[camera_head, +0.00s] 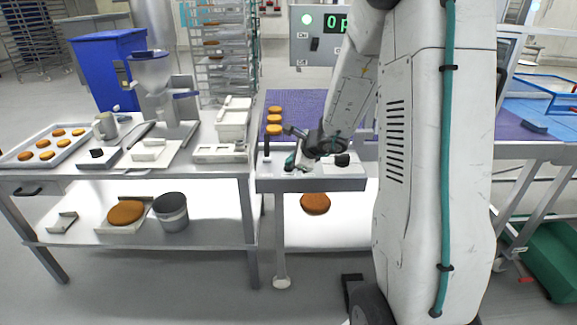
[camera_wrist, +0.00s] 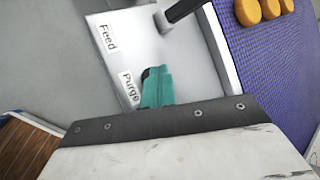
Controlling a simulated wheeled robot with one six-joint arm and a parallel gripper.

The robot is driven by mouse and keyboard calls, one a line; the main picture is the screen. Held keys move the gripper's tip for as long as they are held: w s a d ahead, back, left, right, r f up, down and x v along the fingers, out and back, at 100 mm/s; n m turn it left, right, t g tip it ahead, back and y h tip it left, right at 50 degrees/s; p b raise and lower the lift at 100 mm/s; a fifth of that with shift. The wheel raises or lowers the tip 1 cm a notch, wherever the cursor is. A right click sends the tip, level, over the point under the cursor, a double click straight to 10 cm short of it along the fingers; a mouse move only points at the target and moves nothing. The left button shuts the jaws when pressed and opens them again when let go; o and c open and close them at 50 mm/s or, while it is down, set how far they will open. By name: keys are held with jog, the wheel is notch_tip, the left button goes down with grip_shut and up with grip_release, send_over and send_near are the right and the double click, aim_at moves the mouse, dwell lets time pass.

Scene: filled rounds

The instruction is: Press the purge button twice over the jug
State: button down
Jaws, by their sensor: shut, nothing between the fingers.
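My gripper (camera_wrist: 157,88) is shut and empty, its teal fingertips over the white control panel (camera_wrist: 125,50), right beside the "Purge" label (camera_wrist: 129,87). The purge button itself is hidden at the fingertips, and I cannot tell whether they touch it. A "Feed" label (camera_wrist: 108,38) is further up the panel. In the head view my gripper (camera_head: 291,161) is low over the small panel stand (camera_head: 312,184). A grey jug-like vessel (camera_head: 106,125) stands on the left table, left of the hopper machine (camera_head: 152,75).
A dark lever (camera_wrist: 185,10) rises from the panel near the fingers. A purple belt (camera_wrist: 270,70) with orange-brown rounds (camera_wrist: 248,12) runs alongside. The left table holds a tray of rounds (camera_head: 20,155) and white blocks. A grey bucket (camera_head: 172,212) sits on its lower shelf.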

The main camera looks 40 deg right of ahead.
jog(key=shift+r, duration=0.95)
jog(key=shift+r, duration=2.55)
